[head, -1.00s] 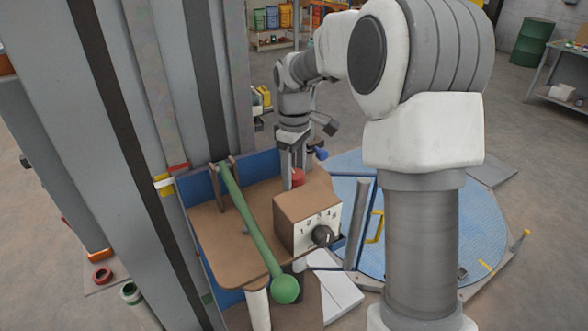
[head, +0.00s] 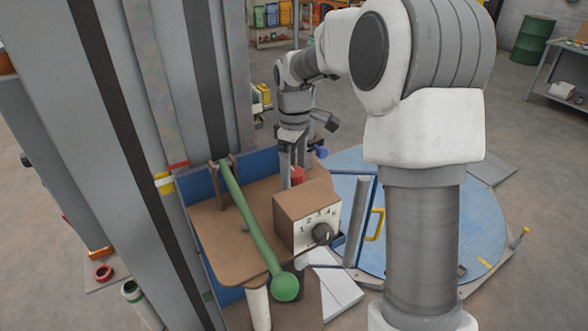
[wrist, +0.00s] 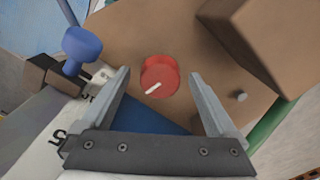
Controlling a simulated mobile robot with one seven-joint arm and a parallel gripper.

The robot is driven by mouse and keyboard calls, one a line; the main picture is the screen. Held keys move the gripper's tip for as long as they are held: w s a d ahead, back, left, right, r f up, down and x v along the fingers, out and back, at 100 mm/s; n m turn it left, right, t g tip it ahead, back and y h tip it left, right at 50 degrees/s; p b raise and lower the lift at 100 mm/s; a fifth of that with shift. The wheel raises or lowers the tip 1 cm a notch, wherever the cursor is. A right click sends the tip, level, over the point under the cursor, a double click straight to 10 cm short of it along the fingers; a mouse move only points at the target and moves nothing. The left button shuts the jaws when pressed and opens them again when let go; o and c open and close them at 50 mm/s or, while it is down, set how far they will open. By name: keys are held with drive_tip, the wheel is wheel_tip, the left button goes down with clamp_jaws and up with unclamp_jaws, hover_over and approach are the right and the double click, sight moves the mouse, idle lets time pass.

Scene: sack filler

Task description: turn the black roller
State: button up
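My gripper (head: 292,182) is open and points down over the brown worktop (head: 228,240). In the wrist view its two fingers (wrist: 160,98) stand wide apart. A red round knob (wrist: 160,76) with a white mark shows between and beyond them; I cannot tell the height gap, and no contact shows. The red knob also shows in the head view (head: 298,175), partly behind the gripper. I cannot make out a separate black roller.
A green lever with a ball end (head: 285,287) slants across the worktop. A blue knob (wrist: 82,46) stands left of the red knob in the wrist view. Grey columns (head: 105,130) rise at left. A blue round platform (head: 440,220) lies at right.

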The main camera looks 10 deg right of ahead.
drive_tip(key=shift+r, duration=0.1)
wheel_tip(320, 180, up, 17)
drive_tip(key=shift+r, duration=0.15)
idle(0.4)
drive_tip(key=shift+s, duration=0.1)
drive_tip(key=s+f+m+t, duration=0.2)
drive_tip(key=s+m, duration=0.1)
drive_tip(key=s, duration=0.6)
drive_tip(key=s+f+m+t, duration=0.1)
drive_tip(key=s+f+m, duration=0.2)
drive_tip(key=s, duration=0.6)
drive_tip(key=s+f+m+t, duration=0.2)
drive_tip(key=s+f+m, duration=0.1)
drive_tip(key=s, duration=0.5)
drive_tip(key=shift+s+m+t, duration=0.3)
drive_tip(key=shift+s+m, duration=0.1)
drive_tip(key=shift+m, duration=0.3)
